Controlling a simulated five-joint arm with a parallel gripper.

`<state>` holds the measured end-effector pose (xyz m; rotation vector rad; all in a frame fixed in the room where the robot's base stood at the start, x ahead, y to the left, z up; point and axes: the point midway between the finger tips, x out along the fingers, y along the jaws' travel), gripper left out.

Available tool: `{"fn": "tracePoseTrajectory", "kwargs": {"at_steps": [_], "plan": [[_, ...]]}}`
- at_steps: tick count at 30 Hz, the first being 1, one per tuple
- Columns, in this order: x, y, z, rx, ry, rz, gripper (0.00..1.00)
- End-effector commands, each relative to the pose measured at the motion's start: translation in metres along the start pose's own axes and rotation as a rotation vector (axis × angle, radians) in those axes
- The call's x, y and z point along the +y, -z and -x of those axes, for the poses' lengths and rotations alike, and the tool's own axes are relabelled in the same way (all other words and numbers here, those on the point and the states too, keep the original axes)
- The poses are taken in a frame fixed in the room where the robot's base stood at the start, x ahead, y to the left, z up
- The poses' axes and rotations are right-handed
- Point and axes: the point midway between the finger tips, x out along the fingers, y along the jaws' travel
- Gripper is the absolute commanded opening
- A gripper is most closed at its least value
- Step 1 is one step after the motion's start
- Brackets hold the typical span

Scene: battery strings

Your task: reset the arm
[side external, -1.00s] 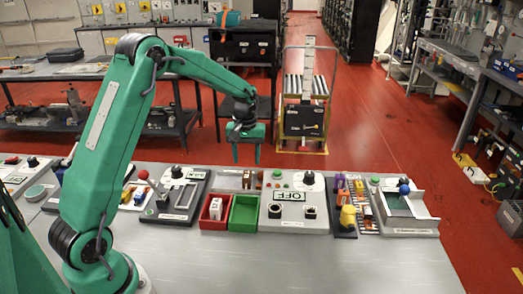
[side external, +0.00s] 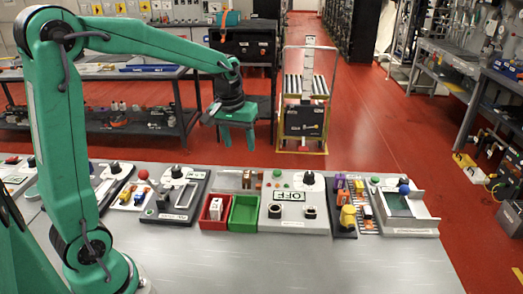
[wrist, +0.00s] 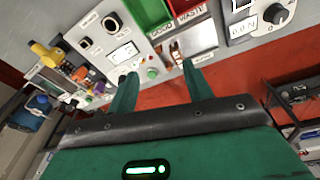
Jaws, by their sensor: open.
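My gripper (side external: 238,136) is green and hangs in the air above the far edge of the grey bench (side external: 330,262), with its fingers pointing down. In the wrist view its two green fingers (wrist: 158,88) are spread apart with nothing between them. The gripper is clear of every object on the bench. My arm is raised and bent, reaching from the left.
A panel marked OFF (side external: 295,212), a red bin (side external: 214,211) and a green bin (side external: 244,213) stand on the bench. A yellow part (side external: 348,217) and colored blocks stand further right. The bench front is clear. A trolley (side external: 303,115) stands behind on the red floor.

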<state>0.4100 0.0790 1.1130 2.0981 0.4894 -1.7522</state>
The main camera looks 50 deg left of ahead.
Motion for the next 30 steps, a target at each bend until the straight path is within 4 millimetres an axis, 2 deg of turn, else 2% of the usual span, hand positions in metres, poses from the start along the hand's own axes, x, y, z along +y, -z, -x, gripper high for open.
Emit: {"fn": "tracePoseTrajectory", "kwargs": {"at_steps": [1, 6, 15, 24, 30], "plan": [[0.002, -0.009, 0.01, 0.017, -0.007, -0.025, 0.51], [0.003, -0.037, 0.034, 0.061, -0.026, -0.099, 0.51], [0.001, -0.088, 0.064, 0.139, -0.057, -0.23, 0.51], [-0.007, -0.14, 0.079, 0.22, -0.086, -0.36, 0.51], [-0.013, -0.17, 0.081, 0.271, -0.103, -0.439, 0.51]]}}
